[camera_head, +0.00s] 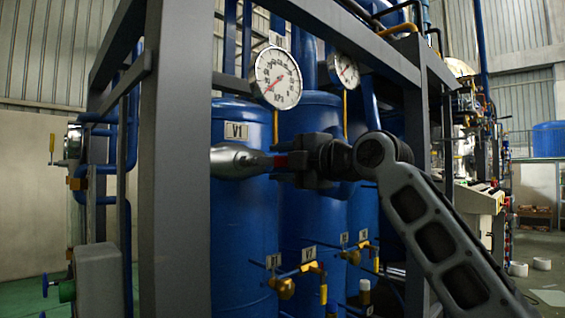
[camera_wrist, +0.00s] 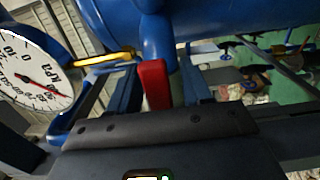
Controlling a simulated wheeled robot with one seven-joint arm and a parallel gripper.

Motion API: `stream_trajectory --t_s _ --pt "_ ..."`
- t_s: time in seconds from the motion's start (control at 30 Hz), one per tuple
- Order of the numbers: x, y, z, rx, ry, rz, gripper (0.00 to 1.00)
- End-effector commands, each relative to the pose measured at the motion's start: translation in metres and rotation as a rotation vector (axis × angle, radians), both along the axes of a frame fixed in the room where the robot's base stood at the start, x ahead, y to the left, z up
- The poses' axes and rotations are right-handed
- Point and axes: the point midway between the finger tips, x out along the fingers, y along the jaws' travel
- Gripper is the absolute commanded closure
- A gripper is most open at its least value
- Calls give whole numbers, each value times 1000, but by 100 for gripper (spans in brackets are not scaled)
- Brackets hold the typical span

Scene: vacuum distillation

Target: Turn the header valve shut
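A red handle (camera_wrist: 154,83) stands upright between the two fingers of my gripper (camera_wrist: 158,92) in the wrist view. The finger pads lie close on either side of it; I cannot tell whether they press on it. In the head view my gripper (camera_head: 284,163) reaches in from the right, in front of the blue tanks. A bit of red shows at its fingertips, beside a silvery rounded fitting (camera_head: 236,160) by the grey post. The valve's body is mostly hidden, and I cannot make out its link to the handle.
Grey frame posts (camera_head: 170,190) stand close on the left. Blue tanks (camera_head: 243,215) fill the middle. Two dial gauges (camera_head: 277,79) hang above my gripper. Small yellow-handled valves (camera_head: 310,268) sit below. A yellow rod (camera_wrist: 105,60) lies near my left finger. Open floor shows at the right.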

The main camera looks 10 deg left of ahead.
Motion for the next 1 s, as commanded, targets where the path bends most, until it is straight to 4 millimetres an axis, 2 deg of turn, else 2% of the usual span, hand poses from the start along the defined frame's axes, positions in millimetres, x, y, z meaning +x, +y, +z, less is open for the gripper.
stream_trajectory --t_s 0.07,0.5,1.0 --pt "0 0 0 0 0 0 58" --pt "0 0 0 0 0 0 100" --pt "0 0 -2 10 13 0 100"
